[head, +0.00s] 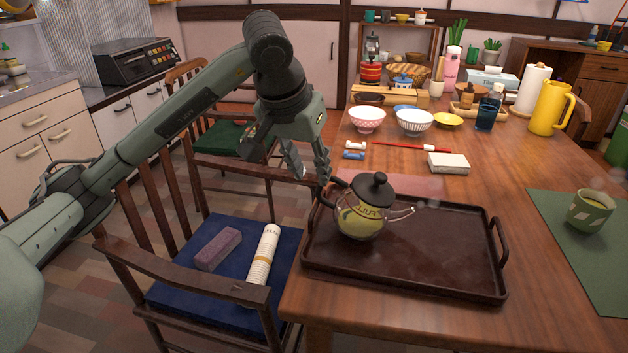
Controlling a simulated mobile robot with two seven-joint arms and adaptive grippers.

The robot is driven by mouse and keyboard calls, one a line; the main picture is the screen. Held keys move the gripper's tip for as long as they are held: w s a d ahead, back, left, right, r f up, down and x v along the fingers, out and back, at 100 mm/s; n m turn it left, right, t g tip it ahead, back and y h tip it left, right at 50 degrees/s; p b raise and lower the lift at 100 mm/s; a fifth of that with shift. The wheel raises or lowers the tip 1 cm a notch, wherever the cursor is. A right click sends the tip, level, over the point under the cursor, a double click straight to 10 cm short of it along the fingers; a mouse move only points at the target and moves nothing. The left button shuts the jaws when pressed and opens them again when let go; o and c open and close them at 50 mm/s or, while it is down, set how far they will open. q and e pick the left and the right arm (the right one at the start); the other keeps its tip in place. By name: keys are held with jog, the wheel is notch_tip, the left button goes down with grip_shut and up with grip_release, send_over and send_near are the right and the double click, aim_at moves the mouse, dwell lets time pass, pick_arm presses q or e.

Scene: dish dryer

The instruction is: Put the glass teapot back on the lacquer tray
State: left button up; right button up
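The glass teapot (360,218) has a black lid and yellowish tea inside. It looks upright at the left end of the dark lacquer tray (440,270); its base appears to rest on the tray floor. Its spout points right, with faint steam, and its dark handle is on the left. My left gripper (308,172) is just above and left of the handle. Its fingers are spread and nothing shows between them. One fingertip is close to the handle; I cannot tell whether they touch. My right gripper is not in view.
The tray lies near the table's left front edge. A chair with a blue cushion (203,290) holding a purple block (218,249) and a rolled tube (263,258) stands left. Bowls stand behind; a green cup (589,211) is at right. Most of the tray's right side is clear.

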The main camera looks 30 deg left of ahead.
pick_arm(q)
jog(key=v, duration=0.7)
jog(key=shift+s+r+p, duration=0.2)
jog(key=shift+p, duration=0.1)
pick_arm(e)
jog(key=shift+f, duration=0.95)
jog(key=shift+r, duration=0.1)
